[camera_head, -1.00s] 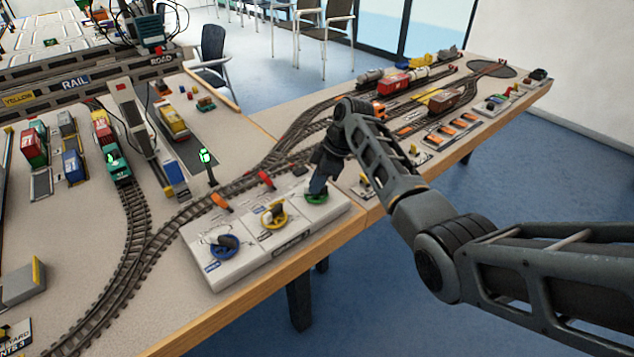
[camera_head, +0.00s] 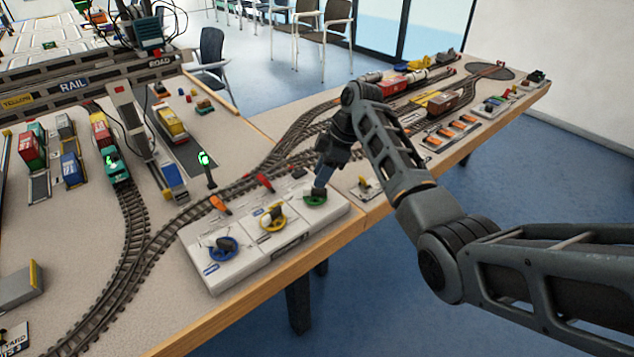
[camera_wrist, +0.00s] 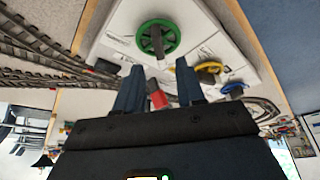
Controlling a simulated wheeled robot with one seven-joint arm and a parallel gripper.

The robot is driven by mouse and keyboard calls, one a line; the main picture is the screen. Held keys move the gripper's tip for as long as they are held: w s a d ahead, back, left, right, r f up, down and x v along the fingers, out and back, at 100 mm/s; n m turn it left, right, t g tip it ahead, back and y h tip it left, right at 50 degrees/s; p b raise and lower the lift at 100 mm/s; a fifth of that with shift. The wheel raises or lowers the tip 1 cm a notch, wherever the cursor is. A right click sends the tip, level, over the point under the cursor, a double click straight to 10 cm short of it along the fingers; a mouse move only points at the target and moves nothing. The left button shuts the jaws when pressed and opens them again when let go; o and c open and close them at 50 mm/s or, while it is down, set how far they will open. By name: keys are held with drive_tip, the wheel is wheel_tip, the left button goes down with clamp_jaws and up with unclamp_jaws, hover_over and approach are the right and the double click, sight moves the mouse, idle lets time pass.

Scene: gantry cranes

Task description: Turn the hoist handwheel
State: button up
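A white control box (camera_head: 262,262) at the table's front edge carries three handwheels in a row. They are a blue one (camera_head: 223,249), a yellow one (camera_head: 272,220) and a green one (camera_head: 315,200), each with a dark grip. I cannot read which is labelled hoist. My gripper (camera_head: 318,188) is above the green wheel and partly covers it in the head view. In the wrist view my gripper (camera_wrist: 158,75) is open, its two fingers apart and empty. The green wheel (camera_wrist: 157,37) lies beyond the fingertips, and the yellow wheel (camera_wrist: 208,70) is to the right.
An orange lever (camera_head: 220,204) and a red lever (camera_head: 265,182) stand behind the box. Rail tracks (camera_head: 135,235) and a green signal post (camera_head: 207,165) are close by. Model wagons (camera_head: 445,100) stand at the far right. A gantry crane (camera_head: 75,85) is at the left.

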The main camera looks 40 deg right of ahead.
sight(327, 196)
drive_tip(key=shift+v, duration=1.8)
